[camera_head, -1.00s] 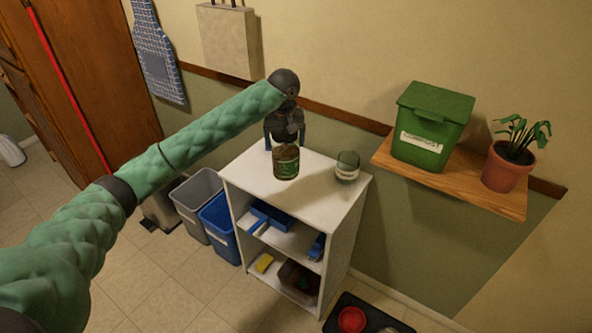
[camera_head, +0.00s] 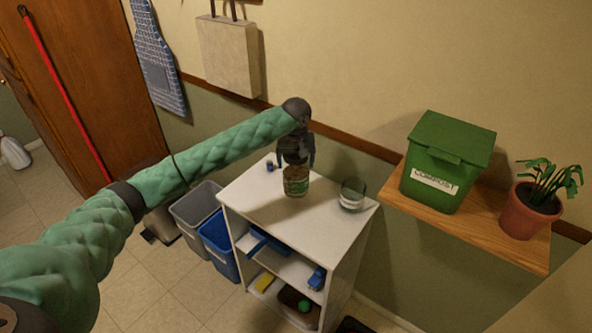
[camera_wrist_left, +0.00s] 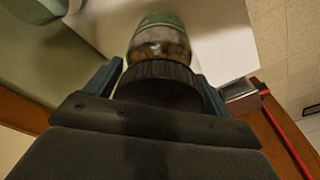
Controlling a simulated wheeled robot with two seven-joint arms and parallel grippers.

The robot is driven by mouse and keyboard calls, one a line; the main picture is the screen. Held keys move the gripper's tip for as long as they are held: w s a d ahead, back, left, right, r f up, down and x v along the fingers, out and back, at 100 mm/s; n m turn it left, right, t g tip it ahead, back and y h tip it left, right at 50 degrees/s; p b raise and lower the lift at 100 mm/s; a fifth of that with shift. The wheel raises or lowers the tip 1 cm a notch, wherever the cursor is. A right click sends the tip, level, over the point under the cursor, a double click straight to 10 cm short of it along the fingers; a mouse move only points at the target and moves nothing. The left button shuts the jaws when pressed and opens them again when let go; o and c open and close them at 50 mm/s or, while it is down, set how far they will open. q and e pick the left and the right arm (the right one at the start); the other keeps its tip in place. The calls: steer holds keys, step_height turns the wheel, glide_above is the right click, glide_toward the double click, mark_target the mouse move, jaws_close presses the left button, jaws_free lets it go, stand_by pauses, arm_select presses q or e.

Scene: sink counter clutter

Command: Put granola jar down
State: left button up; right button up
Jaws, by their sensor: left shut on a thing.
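The granola jar (camera_head: 296,182) has a green label, brown contents and a dark lid. It is upright at the top of the white shelf unit (camera_head: 260,205); I cannot tell whether its base touches the surface. My left gripper (camera_head: 295,158) comes from above and is shut on the jar's upper part. In the left wrist view the jar (camera_wrist_left: 160,42) shows between the two fingers, lid nearest the camera, with the white top behind it. My right gripper is not in view.
A clear glass (camera_head: 352,195) stands on the white top right of the jar. A small blue item (camera_head: 270,166) lies at its back left. A green compost bin (camera_head: 447,165) and potted plant (camera_head: 530,210) sit on a wooden shelf at right. The front of the top is clear.

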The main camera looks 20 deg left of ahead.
arm_select(q)
steer(key=shift+w+f, duration=0.2)
steer(key=shift+f, duration=0.4)
steer(key=shift+s+f+p, duration=0.2)
steer(key=shift+f+p, duration=0.4)
steer(key=shift+f, duration=0.55)
steer(key=shift+w+f, duration=0.1)
steer(key=shift+f, duration=0.4)
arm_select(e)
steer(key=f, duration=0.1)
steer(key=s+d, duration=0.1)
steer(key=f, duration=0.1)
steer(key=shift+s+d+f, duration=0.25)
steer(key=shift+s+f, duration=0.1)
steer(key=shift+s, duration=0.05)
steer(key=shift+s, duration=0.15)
arm_select(q)
steer(key=o, duration=1.6)
steer(key=shift+f, duration=0.1)
steer(key=shift+o, duration=0.4)
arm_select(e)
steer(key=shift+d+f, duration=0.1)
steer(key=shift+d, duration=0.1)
